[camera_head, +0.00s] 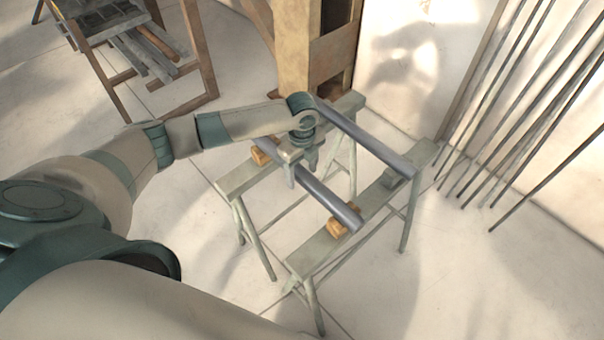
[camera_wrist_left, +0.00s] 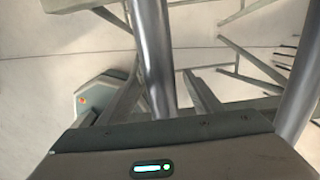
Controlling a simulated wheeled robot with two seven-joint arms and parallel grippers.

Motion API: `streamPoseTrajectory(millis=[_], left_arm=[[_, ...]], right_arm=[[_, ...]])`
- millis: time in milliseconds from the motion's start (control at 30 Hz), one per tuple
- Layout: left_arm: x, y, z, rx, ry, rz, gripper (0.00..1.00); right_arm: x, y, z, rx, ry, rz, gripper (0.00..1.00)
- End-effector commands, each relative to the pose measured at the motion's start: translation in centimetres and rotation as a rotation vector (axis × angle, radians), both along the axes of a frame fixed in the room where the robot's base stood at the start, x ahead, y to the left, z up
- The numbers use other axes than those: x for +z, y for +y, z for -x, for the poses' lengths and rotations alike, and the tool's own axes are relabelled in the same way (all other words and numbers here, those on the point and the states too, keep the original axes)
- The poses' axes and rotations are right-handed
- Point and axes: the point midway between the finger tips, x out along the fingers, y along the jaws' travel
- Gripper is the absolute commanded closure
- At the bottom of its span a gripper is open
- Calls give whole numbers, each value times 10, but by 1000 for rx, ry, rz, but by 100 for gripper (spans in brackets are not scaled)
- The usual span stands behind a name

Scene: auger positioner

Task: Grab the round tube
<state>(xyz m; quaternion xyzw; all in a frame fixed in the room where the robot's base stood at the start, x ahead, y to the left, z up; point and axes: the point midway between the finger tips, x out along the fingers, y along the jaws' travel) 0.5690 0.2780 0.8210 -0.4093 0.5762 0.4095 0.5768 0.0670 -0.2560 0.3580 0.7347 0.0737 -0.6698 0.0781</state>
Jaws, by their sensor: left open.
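Two grey metal tubes lie across a pair of sawhorses in the head view. The near tube (camera_head: 330,196) rests by wooden blocks, and the far tube (camera_head: 368,140) lies parallel behind it. Both look smooth; I cannot tell for sure from the head view which has the round section. My left gripper (camera_head: 302,172) is open, pointing down at the near tube's upper left part, with its fingers close around or beside it. In the left wrist view a rounded tube (camera_wrist_left: 154,55) runs up the middle, ahead of the gripper body, and another tube (camera_wrist_left: 303,85) shows at the right. My right gripper is out of view.
The sawhorses (camera_head: 327,248) stand on a pale floor, with wooden blocks (camera_head: 337,228) on top. Thin rods (camera_head: 520,110) lean on the wall at the right. A wooden post (camera_head: 297,50) stands behind. A wooden rack (camera_head: 203,60) with bars is at the upper left.

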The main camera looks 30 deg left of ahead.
Motion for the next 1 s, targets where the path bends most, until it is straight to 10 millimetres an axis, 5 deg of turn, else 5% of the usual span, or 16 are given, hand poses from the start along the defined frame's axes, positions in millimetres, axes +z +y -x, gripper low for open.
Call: streamPoseTrajectory(millis=[333,600,1000], left_arm=[[0,0,0,0,0,0,41],[0,0,0,0,0,0,100],[3,0,-1,0,-4,1,100]], right_arm=[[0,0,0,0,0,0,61],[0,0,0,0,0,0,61],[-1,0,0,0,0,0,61]])
